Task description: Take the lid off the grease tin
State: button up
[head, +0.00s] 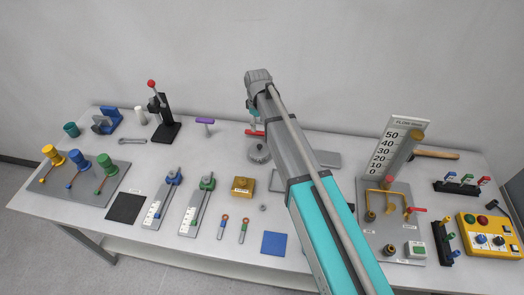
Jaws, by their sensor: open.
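A small yellow box-shaped tin (242,187) with a knob on top and a dark label stands in the middle of the table. It looks like the grease tin, but the label is too small to read. Its lid appears to be on. My arm reaches in from the bottom right and passes to the right of the tin, with its far end above the back of the table. My gripper cannot be made out; the arm hides it. Nothing is seen touching the tin.
Two slotted plates with blue (173,178) and green (207,183) clamps stand left of the tin. A small nut (263,208), a blue mat (274,244) and two red-ended tools lie in front. A grey round part (259,153) lies behind. A pipe panel (372,240) stands right.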

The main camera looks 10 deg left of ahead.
aim_at(259, 145)
jog(key=shift+f+b, duration=3.9)
jog(key=shift+f, duration=0.2)
jog(key=f+b, duration=0.3)
jog(key=shift+w+d+f, duration=0.15)
jog(key=shift+w+f, duration=0.05)
jog(key=shift+w, duration=0.05)
jog(key=shift+f+b, duration=0.9)
jog(key=shift+b, duration=0.2)
grip_shut()
